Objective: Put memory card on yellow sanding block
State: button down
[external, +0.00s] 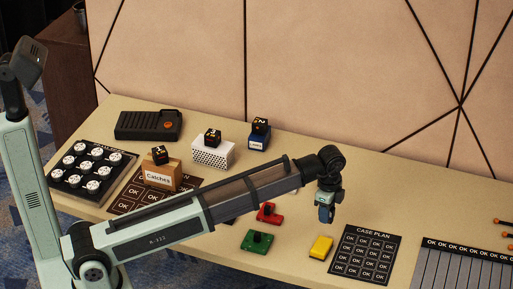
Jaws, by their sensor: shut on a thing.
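The yellow sanding block (320,247) lies on the tabletop at the front, right of centre, with its top bare. My gripper (326,214) points down above and slightly behind it in the picture, clear of the block. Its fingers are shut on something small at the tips. The held thing is too small and too hidden by the fingers to identify as the memory card. I cannot make out a memory card elsewhere on the table.
A red block (269,217) and a green block (257,241), each with a black piece on top, lie left of the yellow one. A black case plan sheet (365,257) lies to its right. Boxes, including a white one (212,154), stand behind my arm.

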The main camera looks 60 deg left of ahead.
jog(key=shift+s+n, duration=0.1)
jog(key=shift+n, duration=0.5)
jog(key=shift+f, duration=0.25)
send_near(327, 251)
jog(key=shift+f, duration=2.65)
jog(key=shift+f, duration=0.1)
jog(key=c, duration=0.9)
grip_release()
notch_tip(327, 251, up, 12)
jog(key=shift+r, duration=0.1)
